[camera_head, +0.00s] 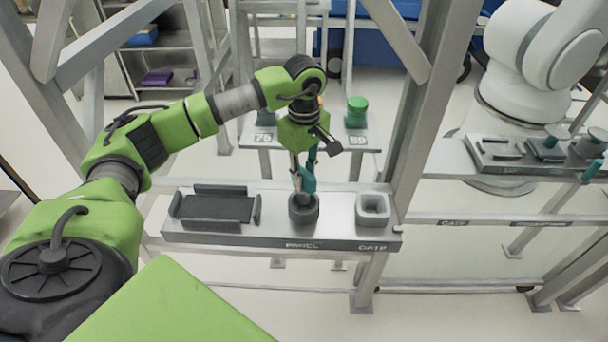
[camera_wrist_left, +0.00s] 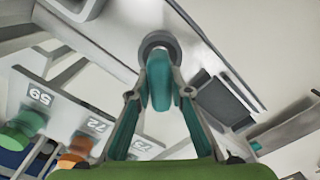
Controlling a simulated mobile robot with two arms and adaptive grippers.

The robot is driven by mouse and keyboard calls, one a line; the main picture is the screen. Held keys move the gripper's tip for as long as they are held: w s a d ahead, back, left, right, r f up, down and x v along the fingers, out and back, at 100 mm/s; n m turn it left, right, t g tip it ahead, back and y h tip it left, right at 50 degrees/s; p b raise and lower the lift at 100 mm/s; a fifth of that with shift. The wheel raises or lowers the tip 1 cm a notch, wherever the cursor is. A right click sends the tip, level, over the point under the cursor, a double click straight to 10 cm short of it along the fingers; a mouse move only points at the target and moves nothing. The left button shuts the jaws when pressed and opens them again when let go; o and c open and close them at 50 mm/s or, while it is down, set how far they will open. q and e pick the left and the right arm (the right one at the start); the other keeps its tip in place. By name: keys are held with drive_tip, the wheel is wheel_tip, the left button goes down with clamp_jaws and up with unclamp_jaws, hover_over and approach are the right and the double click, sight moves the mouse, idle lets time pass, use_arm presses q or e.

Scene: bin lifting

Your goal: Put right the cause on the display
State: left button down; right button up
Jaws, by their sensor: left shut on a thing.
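My left gripper (camera_head: 305,182) points down over the shelf, its fingers shut on a teal upright piece (camera_wrist_left: 160,85). The piece's lower end is at a dark round holder (camera_head: 303,210), which also shows as a grey ring in the left wrist view (camera_wrist_left: 160,41). I cannot tell how deep the piece sits in it. A dark flat tray (camera_head: 215,208) with raised edges is left of the holder. A pale square socket (camera_head: 372,210) is at the right, above a "GATE" label; "PANEL" is marked below the holder. I see no lit display. My right gripper is out of view.
A back table carries a green cylinder (camera_head: 357,112) by "59", a dark cylinder (camera_head: 265,116) by "75", and an orange piece (camera_wrist_left: 75,153) by "72". Grey frame posts (camera_head: 425,110) stand beside the shelf. A right-hand shelf (camera_head: 540,168) holds small parts near a white robot arm (camera_head: 530,60).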

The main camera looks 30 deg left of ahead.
use_arm(q)
drive_tip(key=shift+f+b, duration=1.8)
drive_tip(key=shift+f, duration=0.25)
idle(0.6)
idle(0.4)
drive_tip(key=c, duration=1.8)
unclamp_jaws()
drive_tip(key=shift+o, duration=0.2)
drive_tip(key=o, duration=0.6)
drive_tip(key=shift+c, duration=0.2)
drive_tip(key=shift+r, duration=0.1)
drive_tip(key=shift+r+p, duration=2.6)
drive_tip(key=shift+r, duration=1.85)
